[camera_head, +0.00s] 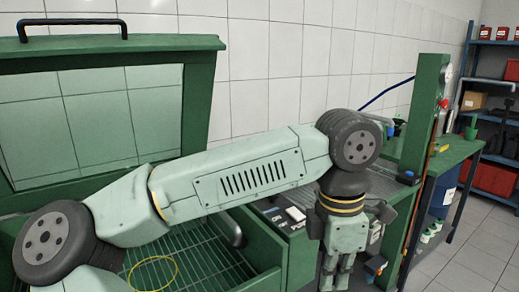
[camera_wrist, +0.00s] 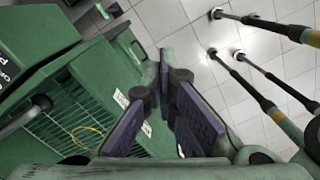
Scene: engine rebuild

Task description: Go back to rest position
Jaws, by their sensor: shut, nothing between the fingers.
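My gripper (camera_head: 337,272) hangs downward at the end of my arm, in front of the workbench in the head view. It is shut and empty. In the wrist view its purple-padded fingers (camera_wrist: 163,105) stand in the middle, with nothing held between them. My arm stretches across the head view and hides part of the green washer and the bench behind it. The rest position itself is not marked in either view.
A green parts washer (camera_head: 205,110) with its lid raised stands at left. A yellow ring (camera_head: 153,273) lies on its grating. A workbench (camera_head: 385,190) with small items, a green upright frame (camera_head: 418,150) and a blue shelf (camera_head: 490,42) stand at right. Tiled floor (camera_head: 485,240) is open there.

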